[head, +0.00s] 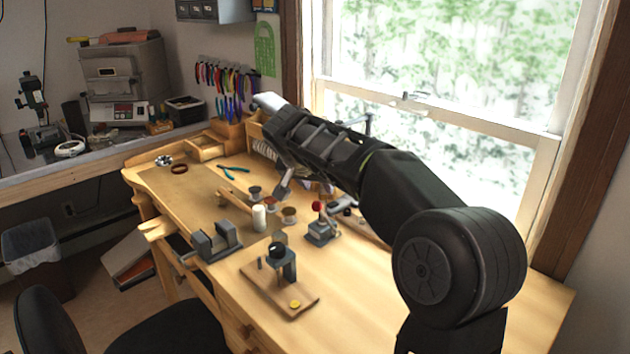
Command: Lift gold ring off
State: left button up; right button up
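A small gold round piece (295,304), which looks like the gold ring, is at the near end of a wooden board (270,287) on the workbench. A dark upright tool (284,262) with a black round top stands on the same board. My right arm comes in from the right, and its gripper (276,143) is above the far part of the bench, well apart from the gold piece. Its fingers are seen at a poor angle, so I cannot tell their opening. I see nothing held in it. My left gripper is out of view.
A grey vise (216,242) sits at the bench's near left edge. Pliers (233,169) lie further back. The bench is clear right of the board. A black chair (165,335) stands in front.

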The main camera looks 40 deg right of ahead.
aim_at(322, 193)
jog(key=shift+b+x, duration=0.65)
jog(key=shift+x, duration=2.05)
jog(key=shift+c, duration=0.3)
grip_shut()
jog(key=shift+r+p, duration=0.75)
jog(key=shift+r, duration=0.35)
jog(key=shift+r+p, duration=0.75)
jog(key=shift+r, duration=0.35)
